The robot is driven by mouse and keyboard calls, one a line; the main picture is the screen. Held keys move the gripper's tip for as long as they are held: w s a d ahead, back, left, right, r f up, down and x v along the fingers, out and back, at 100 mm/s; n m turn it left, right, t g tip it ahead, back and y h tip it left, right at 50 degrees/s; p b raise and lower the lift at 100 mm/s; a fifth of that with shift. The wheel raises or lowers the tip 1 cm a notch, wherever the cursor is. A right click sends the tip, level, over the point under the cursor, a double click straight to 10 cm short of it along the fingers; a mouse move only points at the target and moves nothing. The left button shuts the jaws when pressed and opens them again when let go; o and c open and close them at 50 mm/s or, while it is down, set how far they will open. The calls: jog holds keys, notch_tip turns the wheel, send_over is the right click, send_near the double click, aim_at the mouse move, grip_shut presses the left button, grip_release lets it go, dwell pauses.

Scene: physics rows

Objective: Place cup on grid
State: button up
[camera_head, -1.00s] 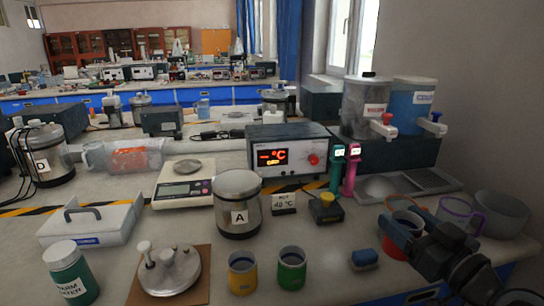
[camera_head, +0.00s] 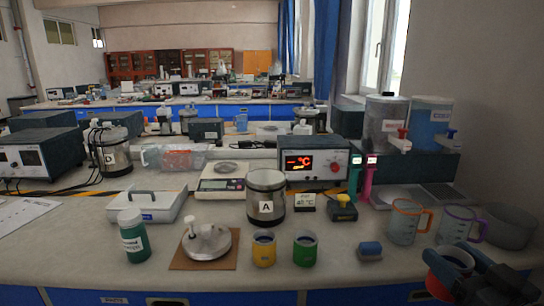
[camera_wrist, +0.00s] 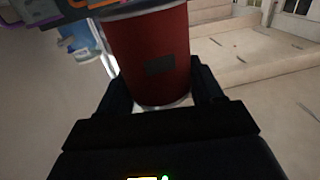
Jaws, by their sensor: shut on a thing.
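A red cup (camera_head: 438,288) with a dark inside is in my gripper (camera_head: 462,280) at the lower right of the head view, in front of the bench's right end. In the wrist view the red cup (camera_wrist: 152,55) fills the top middle, with a dark patch on its wall. The fingers of my gripper (camera_wrist: 163,92) are shut on its two sides. A flat grey tray, with what looks like a grid (camera_head: 441,192) on its right part, lies below the two dispensers. The cup is apart from it.
Clear jugs with an orange handle (camera_head: 405,222) and a purple handle (camera_head: 456,226) stand between the cup and the tray. A grey bowl (camera_head: 510,228) is to their right.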

jog(key=shift+a+f, duration=0.15)
jog(key=shift+f, duration=0.15)
jog(key=a+f+m+h, duration=0.1)
jog(key=a+f, duration=0.4)
jog(key=f, duration=0.6)
jog(key=a+f+m+h, duration=0.15)
jog(key=a+f, duration=0.35)
jog(key=f, duration=0.7)
jog(key=s+f, duration=0.5)
jog(key=f, duration=0.1)
jog(key=shift+n, duration=0.45)
jog(key=shift+s+f, duration=0.1)
